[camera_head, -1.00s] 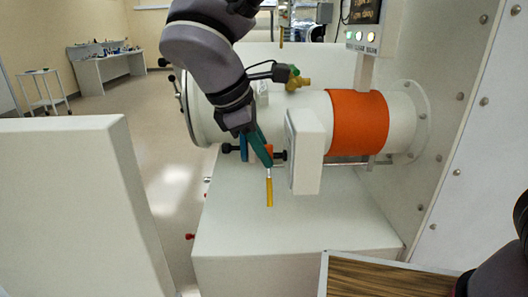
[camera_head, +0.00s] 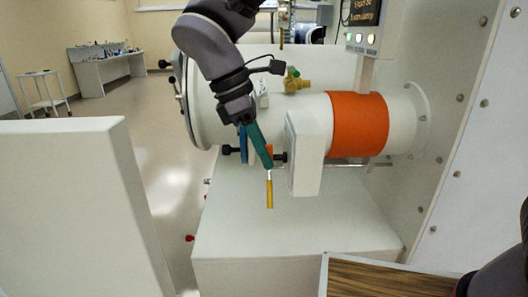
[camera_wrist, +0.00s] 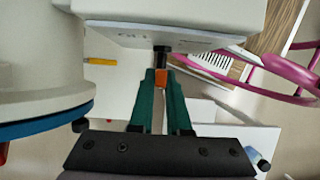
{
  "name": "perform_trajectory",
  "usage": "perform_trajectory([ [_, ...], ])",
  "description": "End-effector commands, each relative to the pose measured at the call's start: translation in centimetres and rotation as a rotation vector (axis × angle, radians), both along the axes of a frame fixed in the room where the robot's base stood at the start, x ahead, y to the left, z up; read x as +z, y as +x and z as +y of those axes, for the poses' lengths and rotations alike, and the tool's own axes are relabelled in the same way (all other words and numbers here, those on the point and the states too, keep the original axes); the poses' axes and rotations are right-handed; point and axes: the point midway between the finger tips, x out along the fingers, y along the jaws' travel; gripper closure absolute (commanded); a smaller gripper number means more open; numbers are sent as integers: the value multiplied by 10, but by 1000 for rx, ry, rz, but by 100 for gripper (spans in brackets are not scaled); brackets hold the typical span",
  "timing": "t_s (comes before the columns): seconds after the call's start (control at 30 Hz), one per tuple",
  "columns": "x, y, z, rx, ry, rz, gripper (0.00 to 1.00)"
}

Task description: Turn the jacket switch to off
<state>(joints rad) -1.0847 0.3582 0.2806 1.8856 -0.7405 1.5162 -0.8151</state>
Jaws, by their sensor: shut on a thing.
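The jacket switch is a small knob with a black stem (camera_wrist: 160,54) and an orange part (camera_wrist: 161,78), standing out from the face of a white box (camera_head: 307,150) beside the orange jacket (camera_head: 358,124). In the head view its black stem (camera_head: 280,158) shows at the box's left side. My gripper (camera_head: 268,163) has green fingers and is shut on the orange part. The wrist view shows the fingertips (camera_wrist: 160,84) on either side of it. Markings on the box face (camera_wrist: 140,38) are too small to read, so the switch's setting cannot be told.
A brass valve (camera_head: 296,81) with a green part sits above on the white cylinder (camera_head: 222,105). A white block (camera_head: 290,220) lies underneath. A white panel (camera_head: 70,200) stands at left.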

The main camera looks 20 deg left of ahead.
Motion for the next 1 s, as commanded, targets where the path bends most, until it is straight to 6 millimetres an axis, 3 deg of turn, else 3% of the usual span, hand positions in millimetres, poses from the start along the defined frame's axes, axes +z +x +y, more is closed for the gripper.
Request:
perform_trajectory([
  [0.03,1,0,1,1,2,-1,81],
  [0.1,1,0,1,1,2,-1,55],
  [0.53,8,0,4,2,3,-3,55],
  [1.0,86,-10,35,1,4,-3,55],
])
